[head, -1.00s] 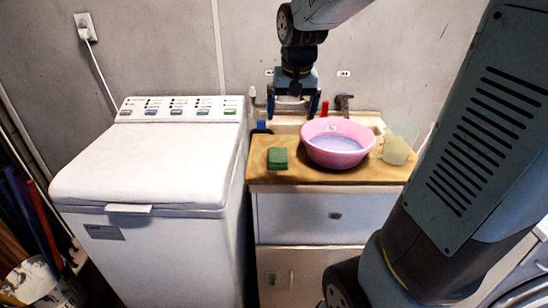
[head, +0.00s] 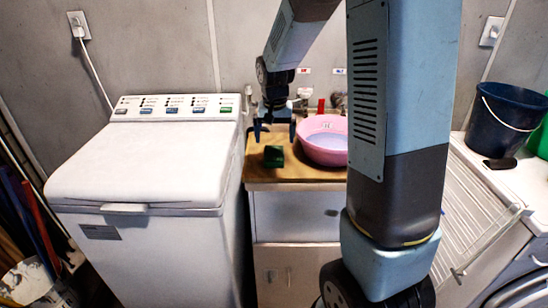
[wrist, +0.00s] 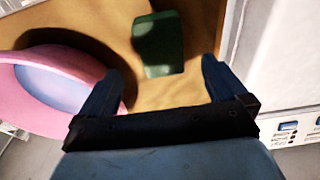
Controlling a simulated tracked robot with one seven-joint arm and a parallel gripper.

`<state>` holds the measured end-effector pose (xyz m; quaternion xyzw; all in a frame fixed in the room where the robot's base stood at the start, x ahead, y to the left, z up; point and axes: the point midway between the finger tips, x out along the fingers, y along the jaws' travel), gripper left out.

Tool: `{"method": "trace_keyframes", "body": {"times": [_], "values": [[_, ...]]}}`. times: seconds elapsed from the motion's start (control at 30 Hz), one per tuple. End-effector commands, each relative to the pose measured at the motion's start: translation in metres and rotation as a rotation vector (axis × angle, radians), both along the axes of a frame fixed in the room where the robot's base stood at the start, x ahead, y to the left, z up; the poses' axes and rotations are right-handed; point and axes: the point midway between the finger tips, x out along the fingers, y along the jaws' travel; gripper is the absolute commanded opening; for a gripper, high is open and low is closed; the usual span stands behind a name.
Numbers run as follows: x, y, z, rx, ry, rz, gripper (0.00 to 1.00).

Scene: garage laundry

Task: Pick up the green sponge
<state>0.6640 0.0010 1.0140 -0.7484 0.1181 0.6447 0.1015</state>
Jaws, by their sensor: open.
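The green sponge (head: 274,156) lies on the wooden counter (head: 262,176) near its front left part. My gripper (head: 274,132) is open and empty, fingers pointing down, above and slightly behind the sponge. In the wrist view my gripper's fingers (wrist: 158,75) are spread apart, and the sponge lies beyond their tips, roughly between them. A gap to the sponge shows.
A pink basin (head: 322,150) of bluish water stands close right of the sponge, near one finger in the wrist view. A white washing machine (head: 145,165) stands left. A red-topped bottle (head: 321,106) is behind the basin. A dark bucket (head: 503,120) is at the right.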

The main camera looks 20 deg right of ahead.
Motion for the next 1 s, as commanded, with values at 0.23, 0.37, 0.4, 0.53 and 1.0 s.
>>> {"method": "trace_keyframes", "body": {"times": [0.23,0.37,0.4,0.53,1.0], "values": [[0.003,-0.001,-0.018,0.000,0.000,0.000,0.99],[0.005,-0.001,-0.029,-0.001,0.001,0.000,0.99],[0.006,-0.001,-0.034,-0.001,0.001,0.000,0.99],[0.009,-0.002,-0.052,0.000,0.002,0.000,0.99],[0.012,-0.003,-0.068,0.000,-0.001,-0.001,0.96]]}}
